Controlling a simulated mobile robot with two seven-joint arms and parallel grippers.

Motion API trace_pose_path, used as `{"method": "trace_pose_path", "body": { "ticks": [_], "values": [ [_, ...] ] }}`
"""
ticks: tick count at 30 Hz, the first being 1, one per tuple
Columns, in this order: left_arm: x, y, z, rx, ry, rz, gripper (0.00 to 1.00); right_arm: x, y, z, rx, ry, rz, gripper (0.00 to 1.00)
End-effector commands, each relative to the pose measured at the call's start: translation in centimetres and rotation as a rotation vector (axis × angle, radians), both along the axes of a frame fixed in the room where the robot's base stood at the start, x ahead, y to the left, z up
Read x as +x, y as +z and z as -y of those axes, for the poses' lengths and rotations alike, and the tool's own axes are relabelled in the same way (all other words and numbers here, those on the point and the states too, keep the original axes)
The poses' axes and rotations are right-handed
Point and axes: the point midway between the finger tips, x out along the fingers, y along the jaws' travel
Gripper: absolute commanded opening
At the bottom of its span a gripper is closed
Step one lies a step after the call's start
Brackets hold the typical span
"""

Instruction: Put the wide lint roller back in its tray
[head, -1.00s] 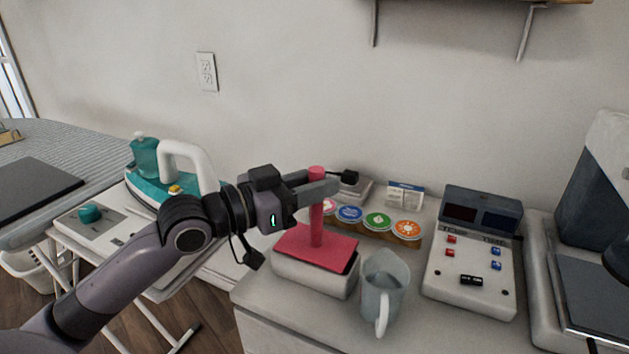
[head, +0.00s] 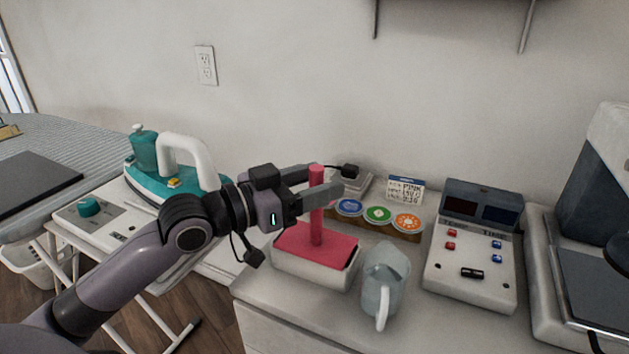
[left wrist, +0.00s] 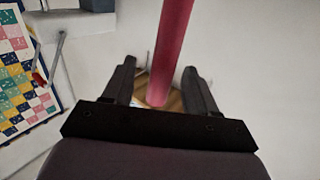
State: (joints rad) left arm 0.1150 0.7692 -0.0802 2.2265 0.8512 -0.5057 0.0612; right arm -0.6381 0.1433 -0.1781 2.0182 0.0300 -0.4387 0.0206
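The wide lint roller (head: 317,241) is red, with a broad flat head and an upright handle. Its head sits down inside the pale tray (head: 312,279) on the cabinet top, with the tray's rim showing around it. My left gripper (head: 325,188) is open near the top of the handle, one finger in front and one behind. In the left wrist view the handle (left wrist: 170,50) passes between the spread fingers, with a gap on each side. My right gripper is not in view.
A clear pitcher (head: 383,280) stands close to the right of the tray. Behind are a wooden rack with coloured discs (head: 378,217) and a small card (head: 405,190). A control box (head: 472,255) stands further right, and an iron (head: 172,180) stands left.

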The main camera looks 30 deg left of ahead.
Motion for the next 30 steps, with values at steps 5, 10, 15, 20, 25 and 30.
{"method": "trace_pose_path", "body": {
  "ticks": [5, 10, 15, 20, 25, 30],
  "values": [
    [0.0, 0.0, 0.0, 0.000, 0.000, 0.000, 0.57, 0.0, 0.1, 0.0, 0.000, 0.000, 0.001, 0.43],
    [-0.1, -0.1, -0.1, 0.001, 0.000, -0.002, 0.57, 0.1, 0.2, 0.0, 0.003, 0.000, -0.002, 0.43],
    [-1.3, -0.2, -0.8, 0.001, 0.002, -0.003, 0.57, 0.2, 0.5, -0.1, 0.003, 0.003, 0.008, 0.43],
    [-2.8, -0.3, -1.8, 0.003, 0.002, -0.004, 0.57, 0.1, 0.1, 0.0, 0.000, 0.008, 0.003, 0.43],
    [-4.4, -0.2, -2.5, 0.003, -0.001, -0.004, 0.57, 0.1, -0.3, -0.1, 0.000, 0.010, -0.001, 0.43],
    [-5.3, -0.2, -3.2, 0.001, 0.002, -0.004, 0.57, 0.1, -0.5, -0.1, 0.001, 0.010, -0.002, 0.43]
  ]
}}
